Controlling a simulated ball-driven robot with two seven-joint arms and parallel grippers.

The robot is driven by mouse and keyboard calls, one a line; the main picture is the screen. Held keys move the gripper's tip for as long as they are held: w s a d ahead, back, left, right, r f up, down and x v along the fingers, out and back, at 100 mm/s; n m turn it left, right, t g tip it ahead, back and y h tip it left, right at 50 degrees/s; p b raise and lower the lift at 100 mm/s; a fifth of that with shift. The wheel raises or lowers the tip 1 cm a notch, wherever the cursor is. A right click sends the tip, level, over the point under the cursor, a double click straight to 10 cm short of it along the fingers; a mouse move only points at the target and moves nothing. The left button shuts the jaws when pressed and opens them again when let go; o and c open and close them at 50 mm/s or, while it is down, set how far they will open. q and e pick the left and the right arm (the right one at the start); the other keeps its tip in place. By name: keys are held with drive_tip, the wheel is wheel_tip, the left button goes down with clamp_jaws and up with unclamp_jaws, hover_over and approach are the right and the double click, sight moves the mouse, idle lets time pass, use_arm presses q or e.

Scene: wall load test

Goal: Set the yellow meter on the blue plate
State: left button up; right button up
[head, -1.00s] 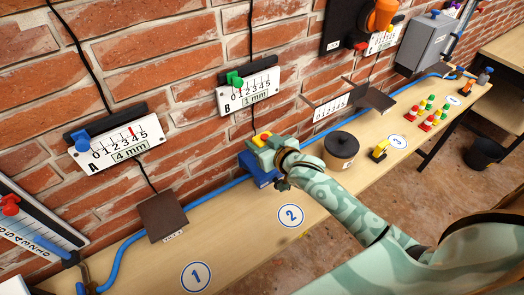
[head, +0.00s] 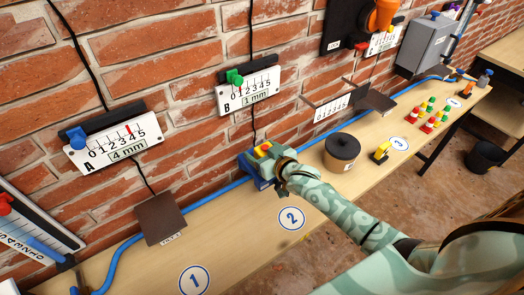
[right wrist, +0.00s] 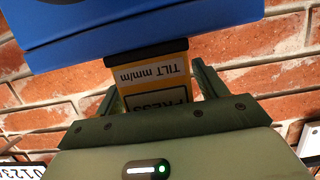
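The yellow meter (head: 264,149) shows in the head view with a red spot on top, at the end of my right arm. In the right wrist view the meter (right wrist: 158,80) has labels reading TILT mm/m and PRESS and sits between the two fingers of my right gripper (right wrist: 160,85), which looks shut on it. The blue plate (head: 248,167) is right at the gripper, partly hidden by it; it fills the top of the right wrist view (right wrist: 140,28). The meter's dark end meets the plate's edge there; I cannot tell whether they touch. My left gripper is out of view.
A blue hose (head: 205,192) runs along the wall. A brown plate (head: 160,218) stands at left. The bench front near marker 2 (head: 291,218) is clear.

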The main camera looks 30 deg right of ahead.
drive_tip(key=shift+s+r, duration=0.1)
drive_tip(key=shift+r, duration=0.1)
drive_tip(key=p+v, duration=0.2)
drive_tip(key=v, duration=1)
